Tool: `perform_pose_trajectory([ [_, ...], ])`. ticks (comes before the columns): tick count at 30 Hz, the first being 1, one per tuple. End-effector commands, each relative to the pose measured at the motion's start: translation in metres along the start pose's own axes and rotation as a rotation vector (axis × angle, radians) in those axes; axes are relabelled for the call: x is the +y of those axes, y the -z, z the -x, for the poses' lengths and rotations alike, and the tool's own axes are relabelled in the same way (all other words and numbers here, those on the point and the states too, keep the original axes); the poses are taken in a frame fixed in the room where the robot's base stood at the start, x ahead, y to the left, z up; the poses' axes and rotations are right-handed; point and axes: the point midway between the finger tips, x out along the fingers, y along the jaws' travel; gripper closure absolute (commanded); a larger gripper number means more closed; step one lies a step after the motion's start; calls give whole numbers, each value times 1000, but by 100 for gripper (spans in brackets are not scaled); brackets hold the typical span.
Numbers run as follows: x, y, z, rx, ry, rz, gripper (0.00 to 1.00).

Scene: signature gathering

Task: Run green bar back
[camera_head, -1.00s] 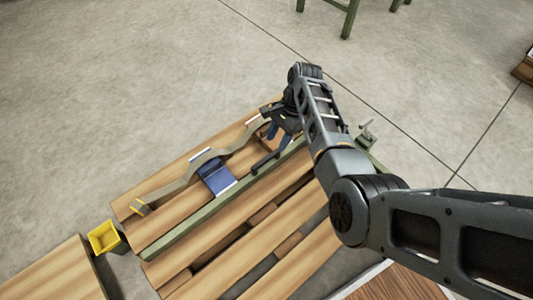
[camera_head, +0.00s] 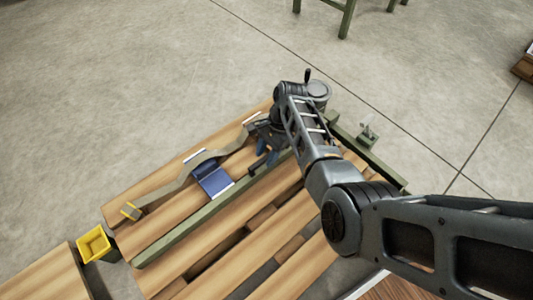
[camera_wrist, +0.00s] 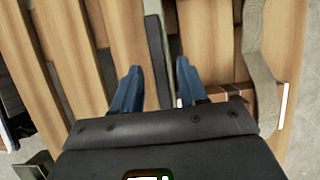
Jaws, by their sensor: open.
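The long green bar (camera_head: 190,230) lies slantwise across the wooden slats in the head view, its right part hidden by my arm. My gripper (camera_head: 264,150) is open, near the bar's visible right part, beside a short black piece (camera_head: 258,166). In the wrist view, my two blue fingertips (camera_wrist: 158,75) stand apart on either side of a narrow dark grey-green strip (camera_wrist: 156,40), seemingly this bar or the piece on it. I cannot tell whether the fingers touch it.
A blue block (camera_head: 214,181) and a curved grey-brown strip (camera_head: 175,187) lie behind the bar. A yellow bin (camera_head: 94,244) stands at the left end. A green crosspiece (camera_head: 375,155) with a small metal fitting (camera_head: 367,133) is at right. Open floor lies beyond.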

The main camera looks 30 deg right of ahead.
Motion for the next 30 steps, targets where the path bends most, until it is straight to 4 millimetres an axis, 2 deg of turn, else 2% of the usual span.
perform_pose_trajectory([
  [2,0,0,0,0,0,0,59],
  [15,0,0,0,0,0,1,100],
  [30,1,0,1,0,-1,0,100],
])
